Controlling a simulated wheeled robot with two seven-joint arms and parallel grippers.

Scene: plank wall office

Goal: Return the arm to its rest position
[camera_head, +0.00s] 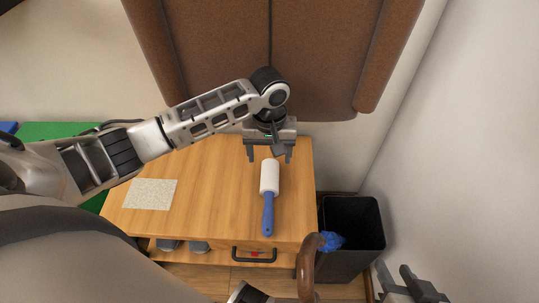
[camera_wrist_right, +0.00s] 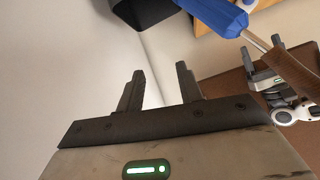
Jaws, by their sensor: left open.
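My left arm reaches in from the left in the head view. Its gripper (camera_head: 270,156) is open and points down over the far part of the wooden cabinet top (camera_head: 215,175). A lint roller (camera_head: 269,178) with a white head and blue handle lies just in front of it, its white end near the fingers. Nothing shows between the fingers. My right gripper (camera_head: 415,290) is at the lower right edge of the head view, partly cut off. In the right wrist view its two fingers (camera_wrist_right: 160,88) are apart with nothing between them.
A black bin (camera_head: 365,225) stands right of the cabinet. An umbrella with a brown hooked handle (camera_head: 307,262) and blue cloth (camera_head: 332,241) leans there; its blue cloth (camera_wrist_right: 215,15) also shows in the wrist view. A pale speckled sheet (camera_head: 150,194) lies on the cabinet. A white wall (camera_head: 485,130) bounds the right.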

